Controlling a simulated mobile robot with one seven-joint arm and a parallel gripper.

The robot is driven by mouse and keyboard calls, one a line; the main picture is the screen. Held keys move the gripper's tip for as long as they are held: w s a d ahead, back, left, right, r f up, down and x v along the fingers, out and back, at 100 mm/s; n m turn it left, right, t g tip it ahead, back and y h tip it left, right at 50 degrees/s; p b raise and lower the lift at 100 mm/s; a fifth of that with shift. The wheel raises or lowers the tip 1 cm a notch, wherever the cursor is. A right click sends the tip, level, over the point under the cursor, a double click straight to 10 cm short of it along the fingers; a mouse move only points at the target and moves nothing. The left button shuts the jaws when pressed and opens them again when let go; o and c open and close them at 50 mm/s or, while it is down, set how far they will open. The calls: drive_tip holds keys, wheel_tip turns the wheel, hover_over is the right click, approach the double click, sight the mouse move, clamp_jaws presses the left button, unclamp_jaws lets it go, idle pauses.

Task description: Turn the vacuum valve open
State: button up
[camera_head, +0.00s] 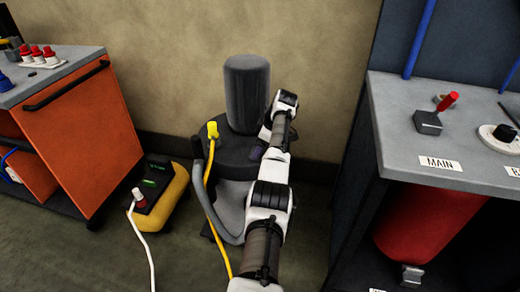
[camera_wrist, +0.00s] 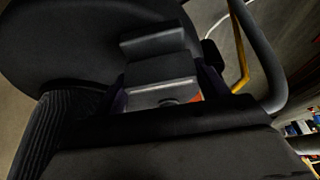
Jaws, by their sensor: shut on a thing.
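The dark vacuum unit (camera_head: 247,95) stands on the floor by the wall, with a tall ribbed cylinder on a round base. My gripper (camera_head: 258,152) is low at its right side, mostly hidden behind my arm. In the wrist view, my gripper (camera_wrist: 165,88) is shut on a dark grey blocky handle (camera_wrist: 160,72), which appears to be the vacuum valve's. The handle sits between dark purplish fingers, against the round black base (camera_wrist: 60,45). A small orange-red patch shows beside it. The valve's body and how far it is turned cannot be made out.
A grey hose (camera_head: 203,195) and yellow cable (camera_head: 217,235) run down the unit's left side. A yellow-black box (camera_head: 160,195) with a white cable stands left, near an orange cabinet (camera_head: 80,130). A grey bench (camera_head: 400,125) with a red lever (camera_head: 447,102) is right.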

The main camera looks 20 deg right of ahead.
idle(0.5)
drive_tip(key=o, duration=1)
drive_tip(key=b+v, duration=0.1)
drive_tip(key=v, duration=1.2)
drive_tip(key=shift+d+r, duration=0.1)
drive_tip(key=shift+r, duration=0.3)
drive_tip(key=shift+w, duration=0.1)
